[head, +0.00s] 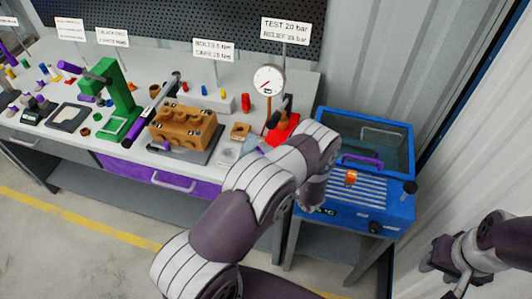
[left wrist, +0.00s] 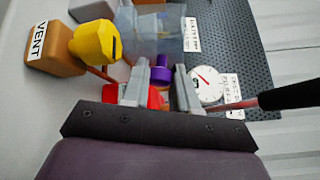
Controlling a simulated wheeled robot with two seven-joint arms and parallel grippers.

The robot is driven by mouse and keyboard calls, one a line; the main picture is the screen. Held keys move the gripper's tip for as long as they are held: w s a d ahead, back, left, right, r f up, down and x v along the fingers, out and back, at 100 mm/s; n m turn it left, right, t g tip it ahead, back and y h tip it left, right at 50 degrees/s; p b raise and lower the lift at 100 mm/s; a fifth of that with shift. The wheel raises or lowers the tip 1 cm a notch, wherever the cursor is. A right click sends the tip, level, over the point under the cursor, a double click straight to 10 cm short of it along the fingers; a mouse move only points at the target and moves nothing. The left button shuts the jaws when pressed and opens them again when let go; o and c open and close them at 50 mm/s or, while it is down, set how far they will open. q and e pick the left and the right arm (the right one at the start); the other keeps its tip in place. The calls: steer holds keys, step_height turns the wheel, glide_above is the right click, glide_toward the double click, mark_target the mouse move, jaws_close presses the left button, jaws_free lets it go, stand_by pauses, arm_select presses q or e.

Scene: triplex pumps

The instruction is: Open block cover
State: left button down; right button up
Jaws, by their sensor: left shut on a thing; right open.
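A clear cover (left wrist: 150,38) with a purple knob (left wrist: 161,70) shows in the left wrist view. My left gripper (left wrist: 159,84) has its grey fingers on either side of the knob and is shut on it. In the head view my left arm hides this gripper. A clear, pale piece (head: 228,154) shows on the bench beside that arm; I cannot tell if it is the same cover. I cannot tell whether the cover is lifted or seated. My right gripper (head: 446,262) is open and empty at the lower right, away from the bench.
An orange VENT block (left wrist: 52,50) with a yellow knob (left wrist: 96,41) is close to the left finger. A pressure gauge (left wrist: 207,84) and red base (head: 284,130) are beside my left arm. A brown pump block (head: 183,127) and blue tank (head: 352,214) stand on either side.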

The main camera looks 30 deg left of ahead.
arm_select(q)
steer(key=r+h+p, duration=0.1)
steer(key=a+r+n+h+p, duration=0.1)
steer(key=shift+s+a+r+g+p, duration=0.15)
steer(key=shift+s+r+g+p, duration=0.05)
steer(key=shift+r+g+p, duration=0.15)
steer(key=shift+a+n+h, duration=0.2)
steer(key=shift+n+h, duration=0.1)
steer(key=shift+n, duration=0.1)
steer(key=shift+f, duration=0.25)
arm_select(e)
step_height(320, 180, up, 4)
arm_select(q)
steer(key=c, duration=1.1)
jaws_free()
steer(key=shift+o, duration=1.2)
steer(key=shift+s+d+r, duration=0.1)
steer(key=b, duration=0.3)
glide_toward(261, 152)
steer(key=d+r, duration=0.1)
steer(key=s+d+r, duration=0.1)
steer(key=shift+s+r, duration=0.2)
steer(key=shift+r, duration=0.15)
arm_select(e)
step_height(261, 152, down, 3)
steer(key=shift+f, duration=0.2)
